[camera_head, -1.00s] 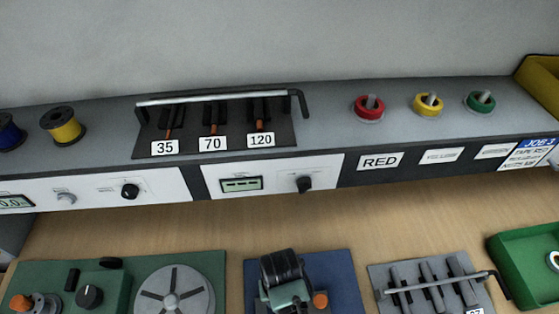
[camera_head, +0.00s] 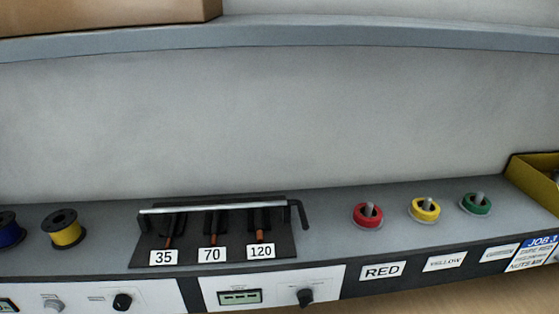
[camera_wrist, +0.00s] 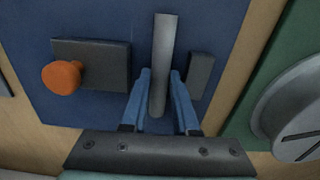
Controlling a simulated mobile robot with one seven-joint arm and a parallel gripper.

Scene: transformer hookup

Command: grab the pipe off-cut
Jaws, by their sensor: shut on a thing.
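In the wrist view, my gripper (camera_wrist: 160,76) has two blue fingers, one on each side of a long light-grey bar (camera_wrist: 164,45). It is shut on this bar, which runs between the fingers and out past their tips. I cannot tell for certain whether the bar is the pipe off-cut. Below it is a blue plate (camera_wrist: 100,18) with a dark block (camera_wrist: 105,62), an orange knob (camera_wrist: 62,77) and a smaller dark block (camera_wrist: 200,75). My gripper is not visible in the head view.
A green base with a grey disc (camera_wrist: 295,108) lies right of the plate in the wrist view. The head view shows the 35/70/120 rack (camera_head: 215,238), a yellow spool (camera_head: 64,230), red tape (camera_head: 367,215), a yellow bin (camera_head: 535,180) and an overhead shelf (camera_head: 300,35).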

